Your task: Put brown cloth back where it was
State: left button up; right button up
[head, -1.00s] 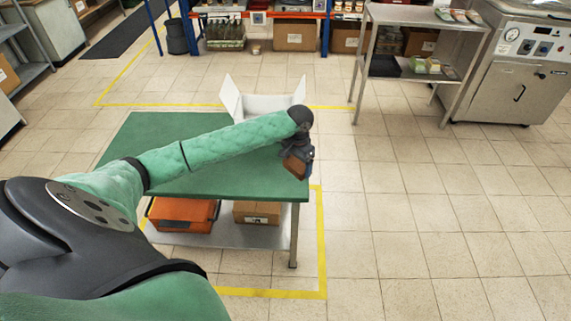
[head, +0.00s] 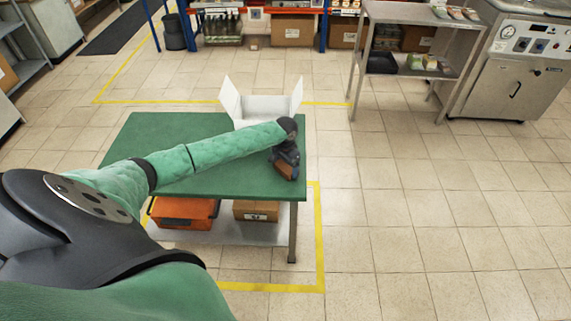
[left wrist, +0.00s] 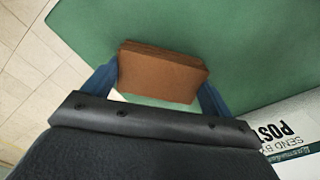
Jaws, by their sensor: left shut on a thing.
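The brown cloth (left wrist: 162,75) is a folded brown block held between the blue fingers of my left gripper (left wrist: 160,88) in the left wrist view. In the head view the cloth (head: 286,171) shows below my left gripper (head: 284,164), over the right part of the green table (head: 150,130). I cannot tell whether the cloth touches the tabletop. My right gripper is not in view.
A white open box (head: 262,106) stands at the table's far edge; printed white cardboard (left wrist: 298,130) shows in the left wrist view. Under the table are an orange case (head: 183,212) and a cardboard box (head: 256,210). Most of the tabletop is bare.

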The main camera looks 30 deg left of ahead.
pick_arm(q)
jog(key=shift+f, duration=0.15)
jog(key=o, duration=0.8)
